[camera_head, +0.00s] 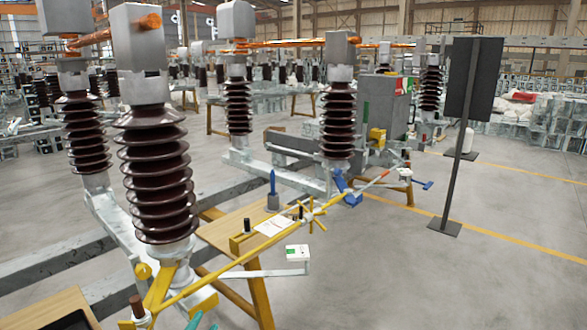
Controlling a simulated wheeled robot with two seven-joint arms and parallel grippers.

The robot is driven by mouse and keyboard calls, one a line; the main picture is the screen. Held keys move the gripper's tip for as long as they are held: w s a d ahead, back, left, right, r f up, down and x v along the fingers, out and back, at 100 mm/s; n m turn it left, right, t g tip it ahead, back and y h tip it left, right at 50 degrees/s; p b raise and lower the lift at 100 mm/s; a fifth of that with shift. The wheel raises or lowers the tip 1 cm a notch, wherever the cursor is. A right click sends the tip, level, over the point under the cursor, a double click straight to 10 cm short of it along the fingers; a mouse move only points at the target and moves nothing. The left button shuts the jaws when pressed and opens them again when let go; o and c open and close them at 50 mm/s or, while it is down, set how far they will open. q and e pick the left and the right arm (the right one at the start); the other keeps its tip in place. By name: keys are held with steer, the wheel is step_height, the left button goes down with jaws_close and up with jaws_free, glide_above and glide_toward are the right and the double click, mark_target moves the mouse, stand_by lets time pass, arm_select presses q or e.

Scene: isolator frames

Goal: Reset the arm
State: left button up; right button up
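The teal fingertips of my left gripper (205,322) just show at the bottom edge, left of the middle. They look apart with nothing between them, so it looks open; the rest of it is out of the frame. It is in front of the yellow base of the nearest isolator. My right gripper and arm are not in view. The nearest isolator column (157,180) has dark brown ribbed insulators under a grey metal head. A long yellow rod (235,255) runs from its base toward the back right.
A wooden table (225,232) with a blue-tipped tool (273,188) stands beyond the rod. A white box (297,252) sits on a bracket close by. A dark panel on a stand (472,80) is at the right. The grey floor (480,265) at the right front is clear.

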arm_select(q)
steer(key=s+a+f+n+g+y, duration=0.1)
steer(key=s+a+f+n+g, duration=0.1)
steer(key=s+f+n+g, duration=0.65)
steer(key=s+a+f+n+g+y, duration=0.15)
steer(key=s+f+g, duration=0.45)
steer(key=s+f, duration=0.75)
steer(key=s+f+m+p, duration=0.1)
steer(key=s+f+p, duration=0.25)
steer(key=f, duration=1.65)
steer(key=s+a+f+g+p, duration=0.2)
steer(key=s+a+f, duration=0.1)
steer(key=s+f, duration=1)
steer(key=s, duration=0.3)
steer(key=shift+s+a+f+h, duration=0.2)
steer(key=shift+s+f+h, duration=0.05)
steer(key=shift+f+h, duration=0.1)
